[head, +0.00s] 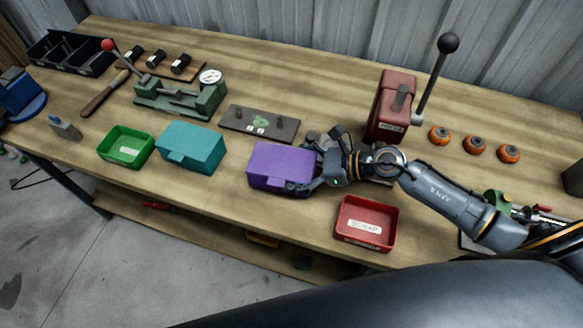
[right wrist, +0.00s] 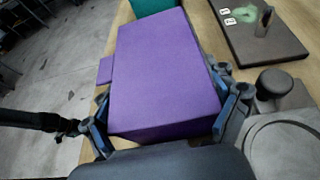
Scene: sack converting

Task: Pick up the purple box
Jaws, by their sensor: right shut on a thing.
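The purple box (head: 281,165) sits near the front edge of the wooden workbench in the head view, between a teal box and a red tray. It also fills the middle of the right wrist view (right wrist: 165,70). My right gripper (head: 318,172) reaches in from the right and is shut on the box's right end. In the right wrist view the gripper's fingers (right wrist: 165,118) press on two opposite sides of the box. I cannot tell whether the box is touching the bench or slightly above it. My left gripper is not in view.
The teal box (head: 191,147) and green tray (head: 126,146) stand to the left. The red scrap tray (head: 367,223) is at the front right. A dark plate (head: 259,123) lies behind the purple box. A red press (head: 392,105) with a tall lever stands behind my right gripper.

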